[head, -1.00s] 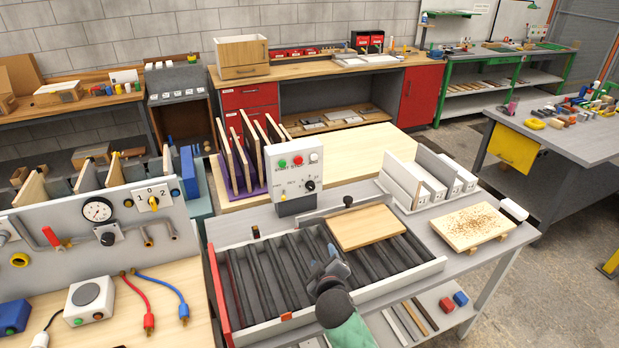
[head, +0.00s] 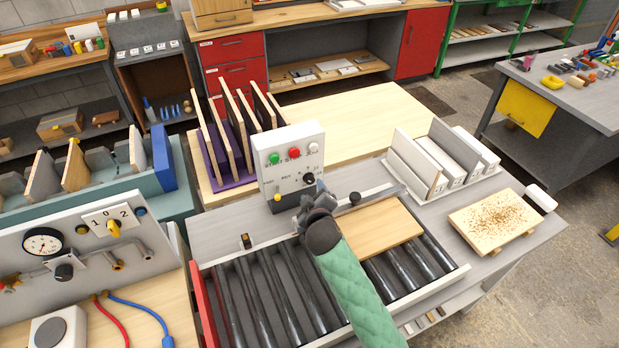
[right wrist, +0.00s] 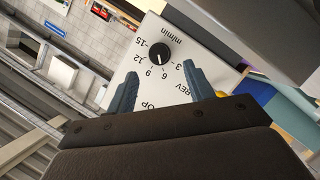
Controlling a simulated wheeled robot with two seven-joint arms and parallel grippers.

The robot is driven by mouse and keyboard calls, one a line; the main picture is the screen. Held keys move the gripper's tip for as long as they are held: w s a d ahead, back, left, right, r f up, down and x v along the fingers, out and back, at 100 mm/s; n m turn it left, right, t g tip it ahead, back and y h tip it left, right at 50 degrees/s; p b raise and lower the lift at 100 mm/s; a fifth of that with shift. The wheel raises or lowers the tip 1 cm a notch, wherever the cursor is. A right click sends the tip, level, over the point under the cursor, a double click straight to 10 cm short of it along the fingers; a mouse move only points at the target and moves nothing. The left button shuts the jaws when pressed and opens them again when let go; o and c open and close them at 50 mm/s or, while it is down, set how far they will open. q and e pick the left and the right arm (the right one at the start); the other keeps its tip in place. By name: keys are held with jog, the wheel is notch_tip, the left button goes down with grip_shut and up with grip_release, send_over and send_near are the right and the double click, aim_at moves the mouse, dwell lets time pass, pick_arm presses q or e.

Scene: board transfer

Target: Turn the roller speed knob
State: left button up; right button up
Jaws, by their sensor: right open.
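The roller speed knob (head: 308,179) is a black round knob on the lower right of a pale control box (head: 290,155). In the right wrist view the knob (right wrist: 160,53) sits on a dial marked 3 to 15 m/min, its white mark near the 6. My right gripper (head: 318,193) is in front of the box, just below the knob. In the right wrist view its open blue fingers (right wrist: 159,75) point at the panel, with the knob beyond and between their tips. The fingers look empty and apart from the knob. My left gripper is not in view.
The box also bears a green button (head: 274,158), a red button (head: 294,154), a white button and a yellow lever (head: 278,197). A wooden board (head: 372,233) lies on the rollers (head: 265,300) under my right arm. Upright boards stand in a purple rack (head: 213,175) behind.

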aim_at(310, 182)
jog(key=p+x, duration=0.2)
jog(key=x, duration=0.3)
jog(key=shift+w, duration=0.2)
jog(key=c, duration=0.9)
jog(key=shift+f+n+b, duration=0.25)
jog(key=shift+n+b, duration=0.05)
jog(key=shift+b, duration=0.1)
jog(key=shift+c, duration=0.2)
jog(key=shift+a, duration=0.1)
jog(key=shift+r+n, duration=0.1)
jog(key=shift+n, duration=0.2)
